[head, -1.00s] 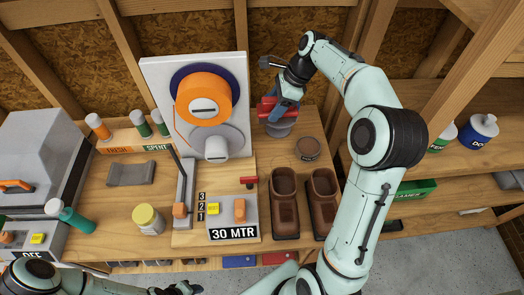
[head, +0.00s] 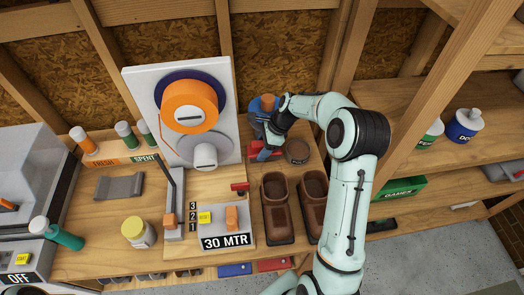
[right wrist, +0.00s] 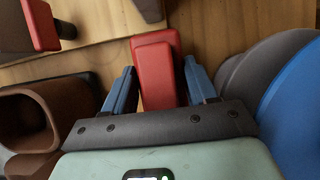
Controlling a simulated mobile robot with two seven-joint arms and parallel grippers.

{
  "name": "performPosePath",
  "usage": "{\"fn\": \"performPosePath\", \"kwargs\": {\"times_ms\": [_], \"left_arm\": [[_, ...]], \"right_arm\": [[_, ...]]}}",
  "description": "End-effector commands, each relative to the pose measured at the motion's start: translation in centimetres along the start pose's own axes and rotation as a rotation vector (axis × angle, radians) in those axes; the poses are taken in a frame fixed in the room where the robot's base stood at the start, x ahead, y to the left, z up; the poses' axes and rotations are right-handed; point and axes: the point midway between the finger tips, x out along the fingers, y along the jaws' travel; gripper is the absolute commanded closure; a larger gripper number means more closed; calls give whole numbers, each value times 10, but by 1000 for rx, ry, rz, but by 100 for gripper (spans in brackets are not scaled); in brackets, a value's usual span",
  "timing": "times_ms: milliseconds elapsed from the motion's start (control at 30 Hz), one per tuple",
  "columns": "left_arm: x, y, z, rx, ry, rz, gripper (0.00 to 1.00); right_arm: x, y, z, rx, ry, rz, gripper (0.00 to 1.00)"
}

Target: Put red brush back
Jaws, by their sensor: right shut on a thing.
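The red brush (head: 262,151) is at my right gripper (head: 264,143), over the bench between the white spool machine and a brown round tin. In the right wrist view, the red brush (right wrist: 155,70) lies between the two blue fingers of my right gripper (right wrist: 162,82), which is shut on it. Only its red block shows clearly; whether it touches the bench I cannot tell.
Brown boots (head: 279,210) stand right of the lever panel (head: 224,238). The tin (head: 297,151) is close right of the brush. A blue, grey and orange round thing (head: 267,102) stands behind my gripper. A red handle (head: 240,187) sits on the panel.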

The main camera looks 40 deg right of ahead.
Motion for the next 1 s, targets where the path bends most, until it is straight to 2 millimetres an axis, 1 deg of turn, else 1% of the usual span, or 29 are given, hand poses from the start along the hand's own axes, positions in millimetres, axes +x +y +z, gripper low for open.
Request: {"fn": "performPosePath", "kwargs": {"times_ms": [33, 133, 367, 500, 533, 567, 600, 867, 1000], "left_arm": [[2, -1, 1, -1, -2, -1, 57], [2, -2, 2, -1, -3, -1, 57], [2, -1, 2, -1, -2, -1, 57], [3, -2, 3, -1, -3, -1, 57], [3, -2, 3, -1, -3, -1, 57], [3, -2, 3, -1, -3, -1, 57], [3, -2, 2, -1, -3, -1, 57], [3, -2, 2, -1, -3, -1, 57], [1, -1, 1, -1, -2, -1, 57]], "right_arm": [[9, 1, -5, 3, 1, 3, 72], [19, 1, -10, 1, 0, 2, 72], [19, 0, -9, 0, 0, -1, 72], [22, 1, -11, 0, 1, 0, 72], [23, 1, -11, 1, 1, 0, 40], [22, 1, -11, 0, 1, 0, 30], [22, 1, -11, 1, 1, 0, 18], [22, 1, -11, 0, 0, 0, 18], [15, 0, -9, 0, 0, -2, 18]]}}
